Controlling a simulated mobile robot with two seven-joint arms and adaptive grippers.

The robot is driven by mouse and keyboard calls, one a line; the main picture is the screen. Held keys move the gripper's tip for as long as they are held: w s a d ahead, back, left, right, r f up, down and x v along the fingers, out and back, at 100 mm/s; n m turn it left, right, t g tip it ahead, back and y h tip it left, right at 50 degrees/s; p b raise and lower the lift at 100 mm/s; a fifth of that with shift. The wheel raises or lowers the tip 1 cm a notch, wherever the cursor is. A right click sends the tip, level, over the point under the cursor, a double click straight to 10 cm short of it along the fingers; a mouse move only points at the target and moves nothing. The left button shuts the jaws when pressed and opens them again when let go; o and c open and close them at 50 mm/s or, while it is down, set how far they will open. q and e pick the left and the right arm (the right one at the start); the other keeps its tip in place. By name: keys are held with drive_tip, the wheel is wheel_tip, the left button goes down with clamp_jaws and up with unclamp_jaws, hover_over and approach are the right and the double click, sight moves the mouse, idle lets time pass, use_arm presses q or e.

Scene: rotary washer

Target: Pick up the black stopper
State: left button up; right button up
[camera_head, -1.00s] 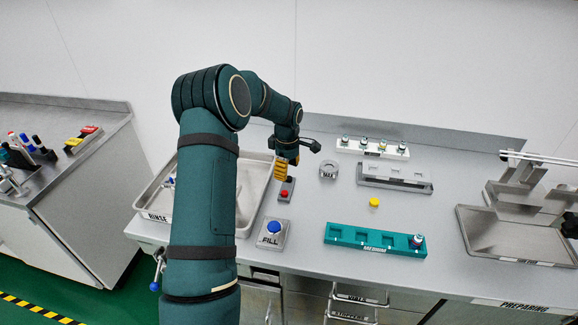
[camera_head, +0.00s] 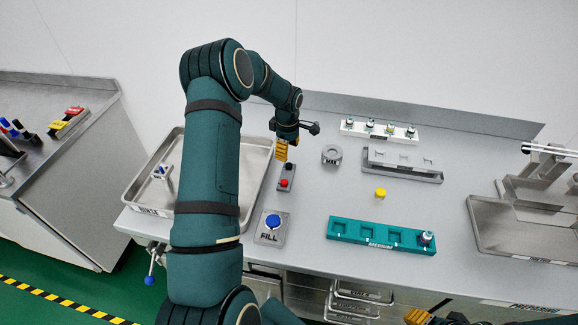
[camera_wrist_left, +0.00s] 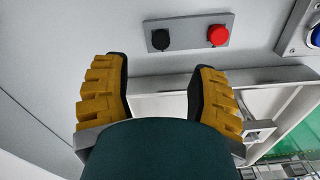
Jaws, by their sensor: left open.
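A small round black piece (camera_head: 290,167), the only one I see that could be the black stopper, sits beside a red one (camera_head: 284,183) on a narrow grey plate. In the left wrist view the black piece (camera_wrist_left: 160,39) lies just beyond the fingertips, between their lines, and the red piece (camera_wrist_left: 218,35) is to its right. My left gripper (camera_head: 283,150) is open and empty, close to the plate's far end; its yellow fingers (camera_wrist_left: 160,72) are spread apart. My right gripper (camera_head: 420,316) shows only in part at the bottom edge.
A rinse tray (camera_head: 262,170) is left of the plate, and the blue FILL button (camera_head: 273,221) is in front. A yellow piece (camera_head: 380,194), a teal rack (camera_head: 345,229) with one vial and a white vial rack (camera_head: 380,131) stand to the right. The counter between is clear.

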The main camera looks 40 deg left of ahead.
sight(288, 164)
use_arm(q)
wheel_tip(288, 164, down, 7)
drive_tip(key=shift+d+f, duration=0.15)
idle(0.4)
drive_tip(key=c, duration=0.9)
